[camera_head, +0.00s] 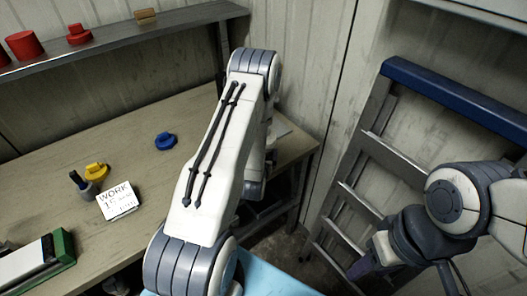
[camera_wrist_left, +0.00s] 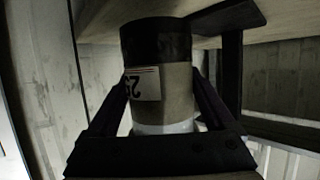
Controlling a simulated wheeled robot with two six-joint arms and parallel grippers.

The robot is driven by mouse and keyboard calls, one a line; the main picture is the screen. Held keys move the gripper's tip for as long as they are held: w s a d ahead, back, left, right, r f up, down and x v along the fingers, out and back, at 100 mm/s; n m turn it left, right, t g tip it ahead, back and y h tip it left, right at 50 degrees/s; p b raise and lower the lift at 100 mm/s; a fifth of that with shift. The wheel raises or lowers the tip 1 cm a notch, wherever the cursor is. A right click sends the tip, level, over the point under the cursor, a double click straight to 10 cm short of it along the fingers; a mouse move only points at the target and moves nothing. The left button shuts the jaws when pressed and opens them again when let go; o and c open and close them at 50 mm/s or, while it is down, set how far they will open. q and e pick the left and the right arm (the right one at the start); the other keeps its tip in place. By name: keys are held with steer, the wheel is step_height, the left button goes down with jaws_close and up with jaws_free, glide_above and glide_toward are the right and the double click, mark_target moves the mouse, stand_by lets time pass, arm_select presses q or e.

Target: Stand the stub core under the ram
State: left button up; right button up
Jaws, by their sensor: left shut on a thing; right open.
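The stub core is most likely the tan cylinder (camera_wrist_left: 178,92) in the left wrist view, with a black band at one end, a pale band at the other and a label that appears upside down. My left gripper (camera_wrist_left: 158,108) is shut on it, one finger on each side. In the head view my left arm hides that gripper and the core. My right gripper (camera_head: 366,266) is at the lower right, open, in front of the ladder and away from the bench. I cannot make out the ram in either view.
The wooden bench (camera_head: 125,128) carries a blue knob (camera_head: 165,141), a yellow knob (camera_head: 96,170), a work card (camera_head: 118,201) and a green-ended white box (camera_head: 62,247). A shelf (camera_head: 115,38) with red pieces (camera_head: 25,45) runs above. A blue-topped ladder (camera_head: 455,100) stands right.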

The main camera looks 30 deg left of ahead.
arm_select(q)
steer(key=shift+w+a+f+b, duration=0.35)
steer(key=shift+a+f, duration=0.2)
steer(key=shift+a, duration=0.25)
steer(key=shift+w+a+f+b, duration=0.3)
steer(key=shift+a+f, duration=0.25)
steer(key=shift+a, duration=0.2)
steer(key=shift+w+a+r, duration=0.1)
steer(key=shift+w+a, duration=0.05)
steer(key=shift+a, duration=0.4)
steer(key=shift+w+a, duration=0.25)
steer(key=shift+a, duration=0.35)
steer(key=shift+w+a, duration=0.25)
steer(key=shift+a, duration=0.35)
steer(key=shift+w+a, duration=0.25)
steer(key=shift+a, duration=0.35)
steer(key=shift+w+a, duration=0.3)
steer(key=shift+a, duration=0.45)
steer(key=shift+w+a, duration=0.35)
steer(key=shift+a, duration=0.45)
steer(key=shift+w+a, duration=0.3)
steer(key=shift+a, duration=0.45)
steer(key=shift+w+a, duration=0.3)
steer(key=shift+a, duration=0.35)
steer(key=shift+w+a, duration=0.25)
steer(key=shift+a, duration=0.35)
steer(key=shift+f+b, duration=0.3)
steer(key=shift+f, duration=0.05)
